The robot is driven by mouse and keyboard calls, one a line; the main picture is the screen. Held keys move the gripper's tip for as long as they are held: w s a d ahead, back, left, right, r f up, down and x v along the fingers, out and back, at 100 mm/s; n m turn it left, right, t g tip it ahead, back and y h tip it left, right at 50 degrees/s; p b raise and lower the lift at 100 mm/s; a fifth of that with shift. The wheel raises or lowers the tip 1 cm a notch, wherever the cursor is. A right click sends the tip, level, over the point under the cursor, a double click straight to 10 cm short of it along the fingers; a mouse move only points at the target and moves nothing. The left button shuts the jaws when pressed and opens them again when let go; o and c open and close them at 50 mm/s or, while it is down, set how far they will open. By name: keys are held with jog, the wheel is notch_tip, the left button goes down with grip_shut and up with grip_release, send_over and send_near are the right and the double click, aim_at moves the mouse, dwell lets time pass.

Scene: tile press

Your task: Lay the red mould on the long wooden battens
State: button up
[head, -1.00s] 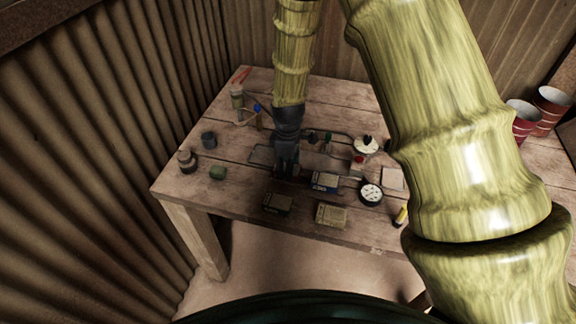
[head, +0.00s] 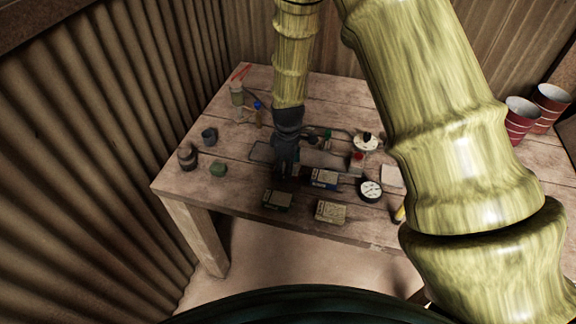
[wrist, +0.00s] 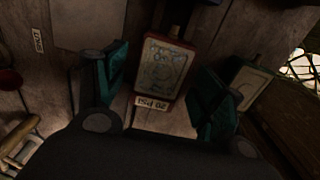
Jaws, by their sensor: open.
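The red mould (wrist: 168,68) shows in the wrist view as a red-edged block with a pale, drawn-on face and a stub at its far end. It lies between the two teal fingers of my gripper (wrist: 163,72), which is open, with visible gaps on both sides. A "20 PSI" label (wrist: 151,103) lies at its near end. In the head view my gripper (head: 284,174) is low over the table and hides most of what is under it. I cannot clearly make out the long battens; pale wooden sticks (wrist: 18,145) show at the lower left of the wrist view.
A second, greenish-edged mould (wrist: 250,84) lies just right of the right finger. A "LONG" label (wrist: 38,40) is at the left. On the table, boxes (head: 331,212), a round gauge (head: 370,190) and a green block (head: 218,168) stand nearby. Red cups (head: 521,118) are far right.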

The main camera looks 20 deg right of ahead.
notch_tip(320, 180, up, 12)
jog(key=b, duration=0.3)
jog(key=shift+r+b, duration=0.15)
jog(key=shift+b, duration=0.25)
jog(key=shift+r, duration=0.1)
dwell(0.6)
